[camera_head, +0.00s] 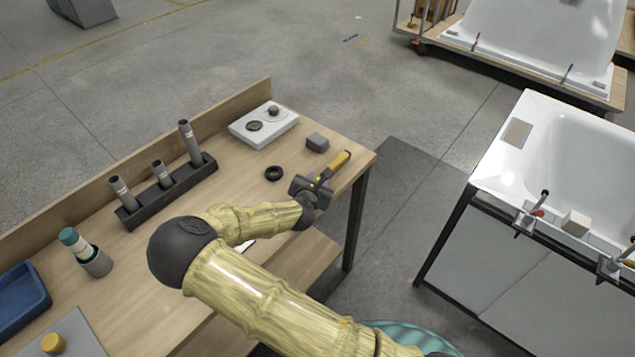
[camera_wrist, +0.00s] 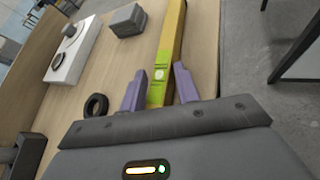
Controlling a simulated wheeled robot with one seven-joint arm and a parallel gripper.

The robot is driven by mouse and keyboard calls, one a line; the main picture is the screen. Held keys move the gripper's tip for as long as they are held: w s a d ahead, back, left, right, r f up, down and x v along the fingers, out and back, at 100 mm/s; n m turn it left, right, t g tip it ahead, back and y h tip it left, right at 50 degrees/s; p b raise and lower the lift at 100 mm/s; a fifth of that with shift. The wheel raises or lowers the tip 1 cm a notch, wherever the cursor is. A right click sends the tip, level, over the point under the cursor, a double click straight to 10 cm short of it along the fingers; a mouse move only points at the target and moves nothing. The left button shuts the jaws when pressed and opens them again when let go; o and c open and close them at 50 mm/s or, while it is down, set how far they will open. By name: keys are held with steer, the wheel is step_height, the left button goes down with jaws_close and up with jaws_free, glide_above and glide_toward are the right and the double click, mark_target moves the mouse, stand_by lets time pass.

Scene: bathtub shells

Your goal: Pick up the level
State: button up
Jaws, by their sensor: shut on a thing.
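The level is a yellow bar with a green section. In the head view the level (camera_head: 340,161) sticks out beyond my gripper near the right end of the wooden workbench. My gripper (camera_head: 322,180) is over that bench end. In the wrist view the level (camera_wrist: 170,45) runs up and away between the two purple-grey fingers of my gripper (camera_wrist: 159,92). The gripper is shut on the near, green part of the level. I cannot tell whether the level touches the bench top.
A bathtub shell (camera_head: 500,150) stands to the right, across a floor gap.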

steer(key=shift+f, duration=0.1)
step_height(320, 180, up, 10)
stand_by(0.6)
stand_by(0.5)
